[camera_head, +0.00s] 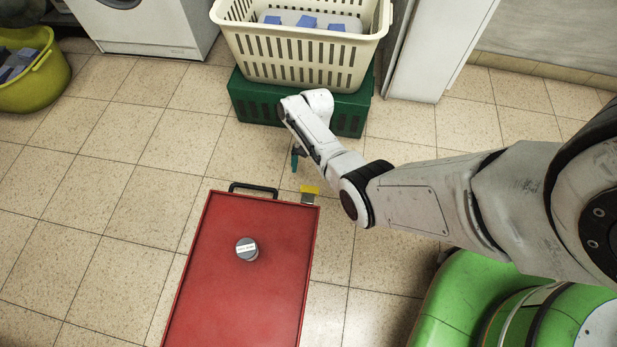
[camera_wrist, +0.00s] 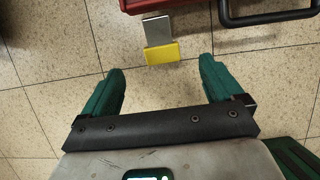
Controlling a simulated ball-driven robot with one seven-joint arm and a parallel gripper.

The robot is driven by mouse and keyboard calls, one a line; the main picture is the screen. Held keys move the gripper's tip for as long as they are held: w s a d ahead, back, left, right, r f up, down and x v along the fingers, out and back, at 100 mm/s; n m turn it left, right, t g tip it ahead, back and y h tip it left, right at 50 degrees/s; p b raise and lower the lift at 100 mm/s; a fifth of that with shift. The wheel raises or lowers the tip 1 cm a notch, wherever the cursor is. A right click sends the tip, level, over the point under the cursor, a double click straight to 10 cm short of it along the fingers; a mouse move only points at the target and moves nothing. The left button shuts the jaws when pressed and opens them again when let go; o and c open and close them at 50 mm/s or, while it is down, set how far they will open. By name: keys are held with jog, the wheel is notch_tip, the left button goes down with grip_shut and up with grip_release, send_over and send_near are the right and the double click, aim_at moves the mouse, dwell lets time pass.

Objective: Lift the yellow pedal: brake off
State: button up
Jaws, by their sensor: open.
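The yellow pedal (camera_head: 310,190) sticks out from the far right corner of the red cart (camera_head: 200,290), on a short grey metal arm. In the wrist view the yellow pedal (camera_wrist: 162,54) is at the upper middle, just beyond the fingertips. My gripper (camera_head: 296,160) hangs above the floor, a little beyond the pedal. In the wrist view my gripper (camera_wrist: 162,66) has its two green fingers wide apart, with only floor between them. The pedal lies between the lines of the fingers and apart from both. Whether the pedal is pressed down is hard to tell.
A black handle (camera_head: 253,188) is on the cart's far edge, left of the pedal. A grey-lidded jar (camera_head: 247,248) stands on the cart. A green crate (camera_head: 250,105) under a cream basket (camera_head: 300,62) stands behind my gripper.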

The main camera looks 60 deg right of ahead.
aim_at(309, 194)
jog(key=b+x, duration=0.5)
jog(key=x, duration=0.5)
jog(key=shift+a+f+b, duration=0.1)
jog(key=shift+f+b, duration=0.2)
jog(key=c, duration=1.5)
jog(key=shift+r, duration=0.1)
